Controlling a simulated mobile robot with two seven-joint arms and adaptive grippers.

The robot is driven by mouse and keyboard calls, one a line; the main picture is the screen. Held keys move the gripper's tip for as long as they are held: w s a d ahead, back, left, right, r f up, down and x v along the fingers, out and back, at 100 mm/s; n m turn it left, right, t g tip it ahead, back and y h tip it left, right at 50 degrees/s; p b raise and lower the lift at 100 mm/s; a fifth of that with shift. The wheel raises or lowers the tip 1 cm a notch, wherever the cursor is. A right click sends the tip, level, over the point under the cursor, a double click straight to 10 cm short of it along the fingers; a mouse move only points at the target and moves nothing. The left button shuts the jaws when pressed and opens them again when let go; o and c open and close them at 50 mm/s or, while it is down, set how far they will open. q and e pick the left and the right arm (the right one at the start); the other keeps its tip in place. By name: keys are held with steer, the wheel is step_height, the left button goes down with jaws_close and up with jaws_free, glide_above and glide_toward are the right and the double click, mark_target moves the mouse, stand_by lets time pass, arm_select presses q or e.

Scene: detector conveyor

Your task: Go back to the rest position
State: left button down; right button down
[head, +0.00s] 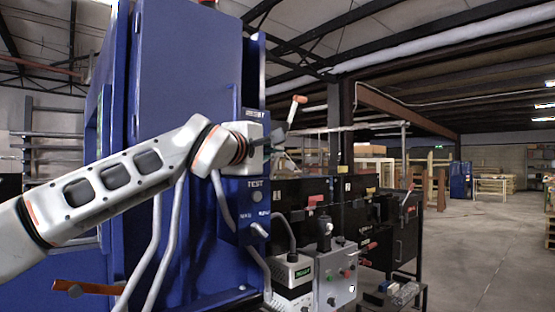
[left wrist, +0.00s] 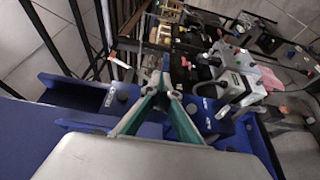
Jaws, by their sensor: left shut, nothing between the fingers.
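My left arm reaches in from the left in the head view, across the front of the blue detector cabinet (head: 180,90). My left gripper (head: 281,150) is by the narrow control panel (head: 256,215) on the cabinet's right edge, partly hidden behind my wrist. In the left wrist view the fingers of the left gripper (left wrist: 165,68) come together at their tips, shut and empty. The blue panel parts (left wrist: 85,92) lie around and behind them; I cannot tell whether anything touches. My right gripper is in neither view.
A lever with an orange end (head: 298,101) stands close to the left gripper. Black machinery (head: 305,195) and a grey control box (head: 337,278) stand right of the cabinet. Pale cables hang down its front. Open floor (head: 490,240) lies at the far right.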

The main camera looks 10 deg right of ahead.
arm_select(q)
steer(key=s+d+f+n+g+h, duration=0.2)
steer(key=s+d+f+n, duration=0.1)
steer(key=f, duration=0.5)
steer(key=s+d+f+n+g+h, duration=0.2)
steer(key=f+n+g, duration=0.1)
steer(key=f, duration=0.6)
steer(key=s+d+f+n+g+h, duration=0.2)
steer(key=s+d+f, duration=0.1)
steer(key=f, duration=0.5)
steer(key=s+a+f+m+t+y, duration=0.3)
steer(key=a+f+m, duration=0.5)
steer(key=f+m, duration=0.4)
steer(key=s+a+f+m+t+y+p, duration=0.1)
steer(key=s+a+f+m+t+y, duration=0.2)
steer(key=a+f+m, duration=0.7)
steer(key=s+a+f+m+t+y, duration=0.25)
steer(key=a+f+m, duration=0.45)
steer(key=f+m, duration=0.6)
steer(key=s+a+f+n+g+y, duration=0.2)
steer(key=s+a+f+n, duration=0.4)
steer(key=s+f, duration=0.5)
steer(key=s+a+f+n+g+y, duration=0.3)
steer(key=s+a+f+n, duration=0.2)
steer(key=s+a+f, duration=0.3)
steer(key=s+f, duration=0.3)
steer(key=s, duration=0.2)
steer(key=shift+s+f+n+p, duration=0.3)
steer(key=shift+f+n, duration=0.05)
steer(key=shift+n, duration=0.05)
